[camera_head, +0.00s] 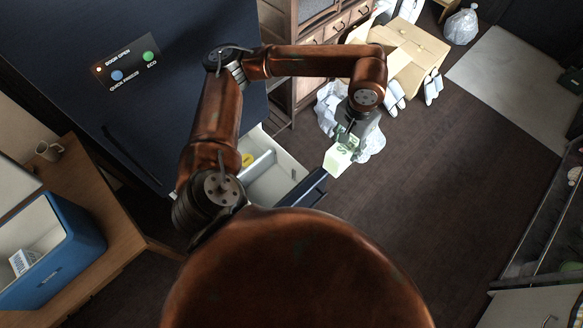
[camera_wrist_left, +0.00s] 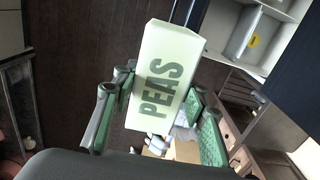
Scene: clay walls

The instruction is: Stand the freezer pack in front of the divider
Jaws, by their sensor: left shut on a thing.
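The freezer pack (camera_head: 337,161) is a pale green box marked PEAS. My left gripper (camera_head: 347,141) is shut on it and holds it in the air, just right of the open freezer drawer's dark front. In the left wrist view the pack (camera_wrist_left: 165,85) sits between the two green-padded fingers. The white drawer (camera_head: 284,185) is pulled out below the dark blue fridge door. A pale divider (camera_head: 259,165) stands across the drawer; it also shows in the left wrist view (camera_wrist_left: 242,34). A yellow round mark (camera_head: 248,159) lies by the divider. My right gripper is out of view.
A crumpled whitish bag (camera_head: 329,105) and cardboard boxes (camera_head: 407,57) lie beyond the gripper, near a wooden cabinet (camera_head: 309,30). A blue cooler (camera_head: 62,255) stands on the wooden table at left. The floor at right is open.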

